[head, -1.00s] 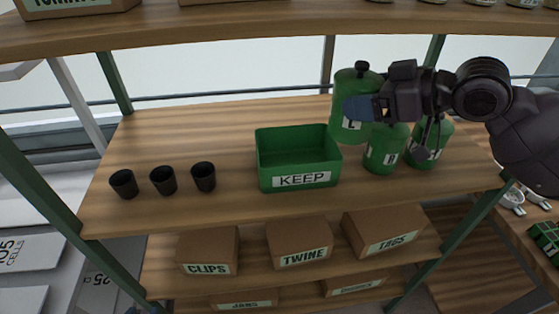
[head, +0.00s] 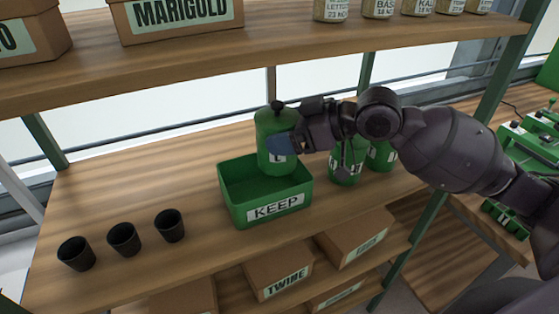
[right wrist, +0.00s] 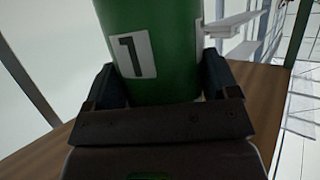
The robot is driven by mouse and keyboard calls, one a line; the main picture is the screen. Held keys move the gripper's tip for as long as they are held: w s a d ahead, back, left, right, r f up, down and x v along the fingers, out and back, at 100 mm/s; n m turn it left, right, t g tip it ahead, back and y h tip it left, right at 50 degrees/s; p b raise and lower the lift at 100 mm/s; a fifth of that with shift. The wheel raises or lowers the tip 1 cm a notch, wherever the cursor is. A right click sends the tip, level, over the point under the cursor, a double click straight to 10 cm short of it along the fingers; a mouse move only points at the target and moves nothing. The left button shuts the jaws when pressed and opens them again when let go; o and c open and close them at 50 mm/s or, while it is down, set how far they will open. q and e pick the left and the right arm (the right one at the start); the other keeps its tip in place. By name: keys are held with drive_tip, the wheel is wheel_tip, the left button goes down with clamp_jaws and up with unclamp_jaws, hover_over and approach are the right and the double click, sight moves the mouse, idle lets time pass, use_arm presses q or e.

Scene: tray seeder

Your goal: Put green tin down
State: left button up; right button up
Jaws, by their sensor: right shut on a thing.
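My right gripper (head: 290,145) is shut on a green tin (head: 275,128) with a black knob on its lid and a white label. It holds the tin upright at the back right part of the green KEEP bin (head: 238,205); whether the tin touches the bin floor is hidden by the bin's front wall. In the right wrist view the tin (right wrist: 175,40) stands between both fingers, its label reading "1". Two more green tins, one in the middle (head: 346,165) and one at the right (head: 381,155), stand on the shelf right of the bin, partly behind my arm. My left gripper is not in view.
Three black pots (head: 124,239) stand on the wooden shelf (head: 120,175) left of the bin. An upper shelf (head: 300,50) with boxes and jars runs above my arm. Cardboard boxes (head: 280,268) sit on the shelf below. Shelf left of the bin is clear behind the pots.

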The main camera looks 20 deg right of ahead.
sight(285, 158)
drive_tip(key=shift+f, duration=2.65)
drive_tip(key=shift+f, duration=0.65)
drive_tip(key=o, duration=1.3)
drive_tip(key=shift+r, duration=0.1)
drive_tip(key=shift+r, duration=0.3)
drive_tip(key=shift+d+r, duration=0.15)
drive_tip(key=shift+r, duration=0.15)
drive_tip(key=v, duration=1.1)
drive_tip(key=shift+s+d+r+b, duration=0.2)
drive_tip(key=shift+s+b, duration=0.05)
drive_tip(key=shift+b, duration=0.1)
